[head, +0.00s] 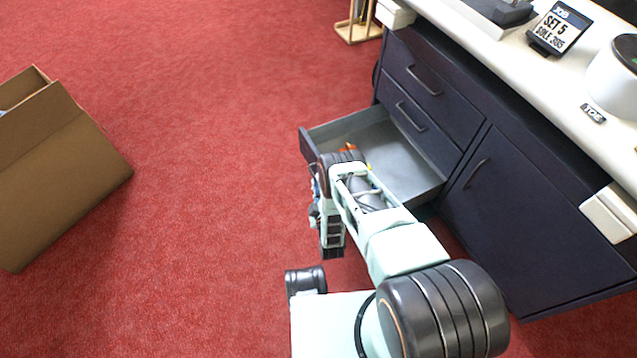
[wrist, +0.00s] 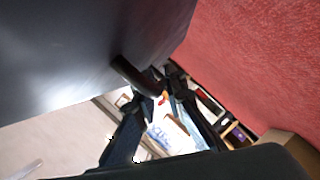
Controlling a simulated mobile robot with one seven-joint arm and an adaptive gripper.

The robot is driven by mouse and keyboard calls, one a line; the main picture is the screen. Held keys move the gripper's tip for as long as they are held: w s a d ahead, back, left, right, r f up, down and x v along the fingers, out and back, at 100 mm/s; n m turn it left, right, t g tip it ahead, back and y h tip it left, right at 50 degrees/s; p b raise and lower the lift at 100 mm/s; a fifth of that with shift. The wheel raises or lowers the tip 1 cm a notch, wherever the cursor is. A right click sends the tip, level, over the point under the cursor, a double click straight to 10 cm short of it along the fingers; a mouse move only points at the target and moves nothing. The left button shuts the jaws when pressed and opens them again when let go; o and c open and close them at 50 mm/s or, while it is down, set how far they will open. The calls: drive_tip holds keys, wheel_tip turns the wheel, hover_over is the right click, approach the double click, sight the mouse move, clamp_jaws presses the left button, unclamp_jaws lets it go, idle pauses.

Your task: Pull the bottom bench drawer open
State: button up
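The bottom bench drawer (head: 403,160) is pulled well out from the dark bench in the head view, its grey inside showing. Its dark front panel (wrist: 90,50) fills the upper left of the wrist view, with the black bar handle (wrist: 134,74) on it. My gripper (wrist: 160,86) is at this handle. Its two black fingers close in around the handle's near end and look shut on it; the exact contact is dark and partly hidden. In the head view my arm covers part of the drawer and the handle.
Two closed drawers (head: 437,92) sit above the open one, with a closed cupboard door (head: 535,225) to the right. A cardboard box (head: 65,165) stands on the red carpet at left. A small wooden stand (head: 357,30) is at the back. Carpet between box and drawer is clear.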

idle(0.3)
wheel_tip(320, 180, up, 10)
idle(0.6)
idle(0.4)
